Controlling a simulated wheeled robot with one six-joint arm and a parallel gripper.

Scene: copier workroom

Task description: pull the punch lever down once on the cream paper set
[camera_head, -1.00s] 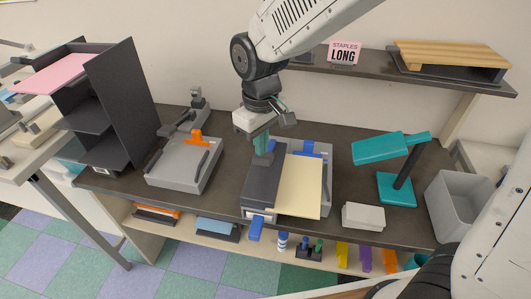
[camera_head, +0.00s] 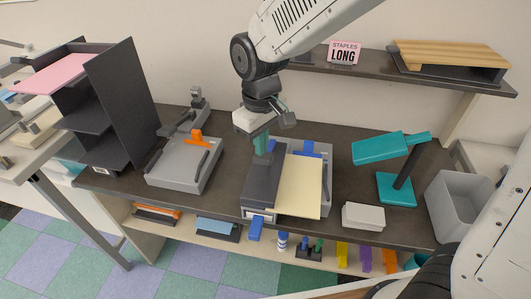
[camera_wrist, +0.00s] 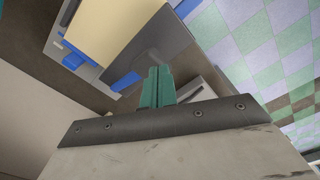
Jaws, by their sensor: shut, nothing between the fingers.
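The cream paper set (camera_head: 300,187) lies flat on a grey punch (camera_head: 325,205) on the desk, its left part under the punch's dark body (camera_head: 263,185). A blue grip (camera_head: 256,229), which looks like the lever's end, sticks out low at the punch's front edge. My gripper (camera_head: 262,158) points down at the back of the dark body, its teal fingers shut and empty; I cannot tell whether they touch it. In the wrist view my gripper (camera_wrist: 157,85) shows in front of the dark body (camera_wrist: 165,45), with the cream paper (camera_wrist: 115,30) beside it.
A grey device with an orange clip (camera_head: 196,137) stands left of the punch. To the right are a white stack (camera_head: 363,217), a teal stapler-like device (camera_head: 397,188) and a grey bin (camera_head: 459,204). A shelf (camera_head: 370,72) runs above the desk's back.

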